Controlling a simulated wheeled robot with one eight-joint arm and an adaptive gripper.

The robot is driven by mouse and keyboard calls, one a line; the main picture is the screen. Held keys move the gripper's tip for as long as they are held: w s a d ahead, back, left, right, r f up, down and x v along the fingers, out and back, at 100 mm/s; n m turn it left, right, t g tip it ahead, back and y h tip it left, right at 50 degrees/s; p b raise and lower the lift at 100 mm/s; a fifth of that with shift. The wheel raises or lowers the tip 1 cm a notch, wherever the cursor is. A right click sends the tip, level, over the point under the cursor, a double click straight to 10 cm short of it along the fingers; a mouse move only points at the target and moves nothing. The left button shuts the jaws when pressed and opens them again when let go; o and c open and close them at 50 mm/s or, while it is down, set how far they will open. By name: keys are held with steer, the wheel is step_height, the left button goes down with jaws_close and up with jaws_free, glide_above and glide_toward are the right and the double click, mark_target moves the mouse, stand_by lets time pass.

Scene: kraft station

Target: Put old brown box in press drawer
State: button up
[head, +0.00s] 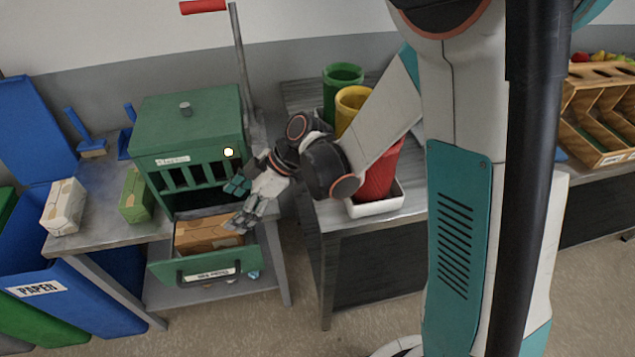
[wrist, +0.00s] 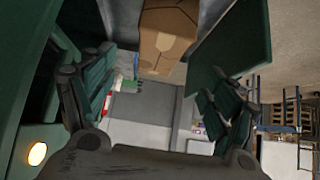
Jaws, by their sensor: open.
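The old brown box (head: 207,232) lies inside the open press drawer (head: 203,268) at the bottom of the green press (head: 187,126). In the wrist view the brown box (wrist: 168,37) shows at the top, beyond the fingers, between dark green walls. My gripper (head: 238,205) is open and empty, beside the press front and just above the right part of the drawer. Its fingers (wrist: 165,100) are spread wide in the wrist view, with the box apart from them. Part of the box is hidden behind the drawer front.
A cream carton (head: 63,206) and a green carton (head: 136,194) stand on the table left of the press. A blue paper bin (head: 75,290) stands at the front left. Green, yellow and red (head: 378,172) cups stand on the right table. A red-handled lever (head: 203,6) rises behind the press.

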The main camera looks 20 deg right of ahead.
steer(key=s+d+r+m+t+h, duration=0.2)
steer(key=s+d+r+m+h, duration=0.1)
steer(key=d, duration=0.4)
steer(key=s+d+r+m+t+h, duration=0.2)
steer(key=s+d+r+m+h, duration=0.1)
steer(key=s+d+r+m, duration=0.3)
steer(key=s+d+r+m+t+h, duration=0.2)
steer(key=s+d+r+m, duration=0.2)
steer(key=d+r+m, duration=0.2)
steer(key=d+m, duration=0.2)
steer(key=d, duration=0.1)
steer(key=shift+s+d+h, duration=0.3)
steer(key=shift+d+h, duration=0.1)
steer(key=shift+a, duration=0.1)
